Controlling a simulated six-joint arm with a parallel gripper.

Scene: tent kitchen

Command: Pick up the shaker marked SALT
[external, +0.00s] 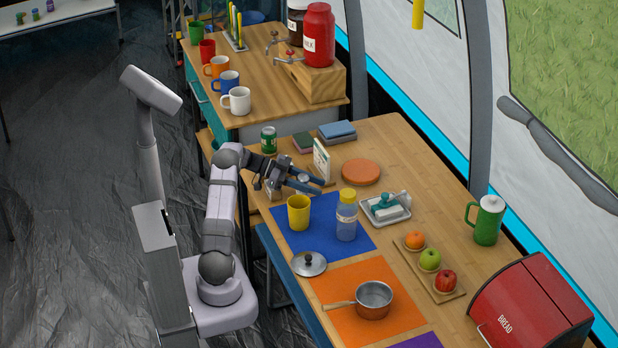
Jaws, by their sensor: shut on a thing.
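My gripper (304,180) reaches over the near-left part of the table, beside the upright card and above the edge of the blue mat. It is shut on a small grey-topped thing (304,178), which looks like a shaker. The fingers hide most of it, and I can read no SALT mark on it. Another small pale thing (272,191) shows partly under the gripper at the table's left edge. I cannot tell what it is, or whether the held thing touches the table.
A yellow cup (299,213) and a yellow-capped bottle (346,218) stand on the blue mat (325,241), close to the gripper. An upright card (321,160), a green can (268,140) and an orange round thing (361,172) are behind. Bare table lies right of the butter dish (384,207).

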